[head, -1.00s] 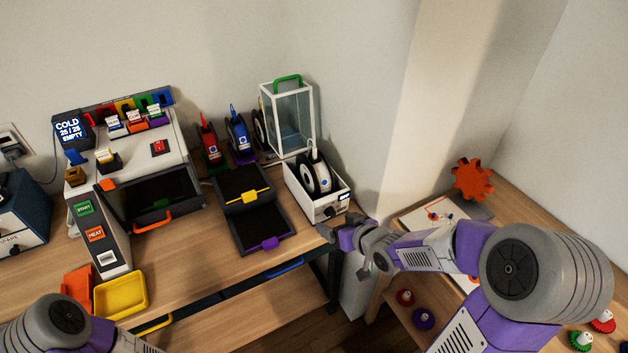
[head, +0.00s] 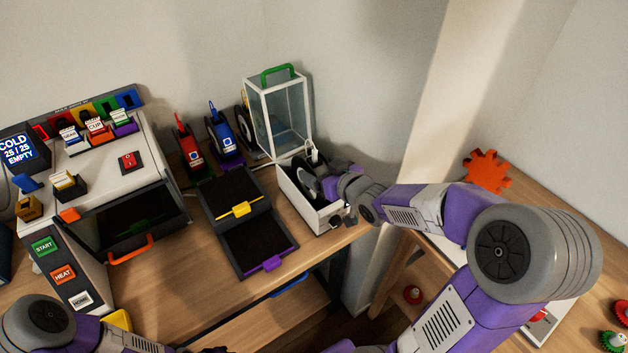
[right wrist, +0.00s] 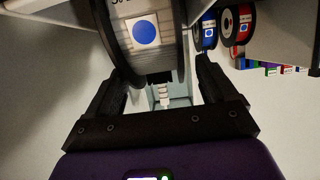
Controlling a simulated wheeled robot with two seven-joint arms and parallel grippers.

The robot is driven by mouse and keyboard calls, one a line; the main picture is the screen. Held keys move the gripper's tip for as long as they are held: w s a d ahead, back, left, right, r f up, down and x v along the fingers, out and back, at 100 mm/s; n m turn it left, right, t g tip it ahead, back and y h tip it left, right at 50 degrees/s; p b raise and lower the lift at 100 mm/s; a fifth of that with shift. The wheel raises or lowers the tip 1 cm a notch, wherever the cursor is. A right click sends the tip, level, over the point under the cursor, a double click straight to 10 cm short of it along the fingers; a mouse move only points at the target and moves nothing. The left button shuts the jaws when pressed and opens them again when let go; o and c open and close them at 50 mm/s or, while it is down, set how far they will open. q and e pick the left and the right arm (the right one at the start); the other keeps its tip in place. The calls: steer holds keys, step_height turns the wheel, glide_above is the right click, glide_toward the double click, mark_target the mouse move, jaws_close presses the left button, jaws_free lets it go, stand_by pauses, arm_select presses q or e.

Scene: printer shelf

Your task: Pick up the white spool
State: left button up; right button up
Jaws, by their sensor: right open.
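The white spool (head: 308,185) stands upright in a white open-topped box (head: 325,221) at the right end of the bench. Its dark flanges and a white label with a blue dot show large in the right wrist view (right wrist: 146,33). My right gripper (head: 332,182) is at the box's right side, close to the spool and partly hiding it. Its two dark fingers (right wrist: 165,78) are apart, with the spool ahead of them and toward the left finger. I cannot tell whether they touch it. Of my left arm, only the forearm shows in the head view.
A glass case (head: 278,115) with a green handle stands behind the box. Red (head: 189,150) and blue (head: 222,138) spools stand to its left. A black two-part tray (head: 230,200) lies left of the box. A grey machine (head: 110,160) fills the left.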

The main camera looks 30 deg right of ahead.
mark_target(318, 166)
steer(key=b+x, duration=0.1)
steer(key=x, duration=0.2)
steer(key=shift+w, duration=0.45)
steer(key=shift+r, duration=0.1)
jaws_close()
